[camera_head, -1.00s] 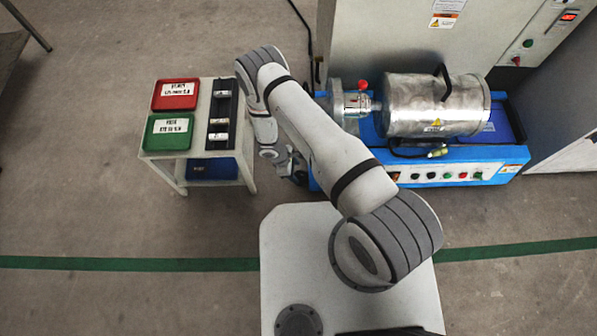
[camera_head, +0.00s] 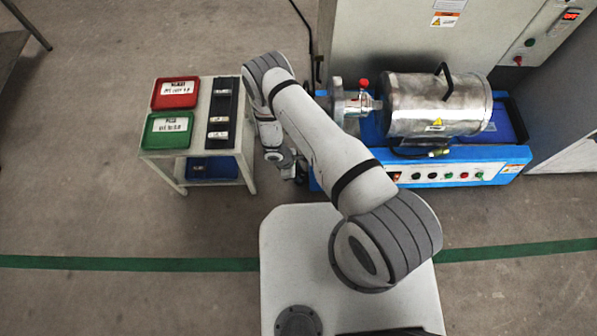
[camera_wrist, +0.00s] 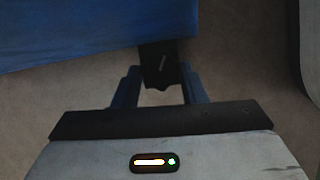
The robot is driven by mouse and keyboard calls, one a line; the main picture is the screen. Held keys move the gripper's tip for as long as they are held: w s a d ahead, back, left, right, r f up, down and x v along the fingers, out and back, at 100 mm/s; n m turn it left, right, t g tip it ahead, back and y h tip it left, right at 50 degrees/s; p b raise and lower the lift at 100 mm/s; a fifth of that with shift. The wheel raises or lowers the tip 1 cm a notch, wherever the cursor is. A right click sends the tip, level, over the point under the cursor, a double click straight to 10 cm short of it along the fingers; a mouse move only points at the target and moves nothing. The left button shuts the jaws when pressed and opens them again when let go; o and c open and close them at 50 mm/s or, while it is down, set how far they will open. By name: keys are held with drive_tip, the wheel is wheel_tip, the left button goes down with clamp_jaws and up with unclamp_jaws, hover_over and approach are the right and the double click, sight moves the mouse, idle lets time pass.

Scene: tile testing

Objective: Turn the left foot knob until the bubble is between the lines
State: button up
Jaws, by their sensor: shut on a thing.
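The dark left foot knob (camera_wrist: 161,62) with a pale line on its face shows in the wrist view, below the edge of the blue machine base (camera_wrist: 60,40). My gripper (camera_wrist: 160,82) is shut on the knob, one blue finger on each side of it. In the head view my gripper (camera_head: 298,172) is low at the left front corner of the blue base (camera_head: 515,155), and the knob there is hard to make out. A small yellow-green piece (camera_head: 438,152) on the base may be the level; its bubble and lines are too small to read.
A steel drum (camera_head: 430,105) lies on the machine, with a red knob (camera_head: 364,84) at its left. A white stand (camera_head: 163,172) with a red tray (camera_head: 157,101) and a green tray (camera_head: 152,140) is close left of my arm. The floor in front is clear.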

drive_tip(key=shift+c, duration=0.7)
drive_tip(key=shift+s+r+n+t+p, duration=0.15)
drive_tip(key=shift+n+t+p, duration=0.25)
drive_tip(key=shift+n+p, duration=1.3)
drive_tip(key=shift+p, duration=0.1)
drive_tip(key=shift+n+t, duration=0.3)
drive_tip(key=shift+t, duration=0.1)
drive_tip(key=o, duration=1)
drive_tip(key=p+v, duration=0.2)
drive_tip(key=v, duration=0.5)
drive_tip(key=shift+a+r, duration=0.1)
drive_tip(key=shift+r, duration=0.15)
drive_tip(key=shift+s, duration=0.1)
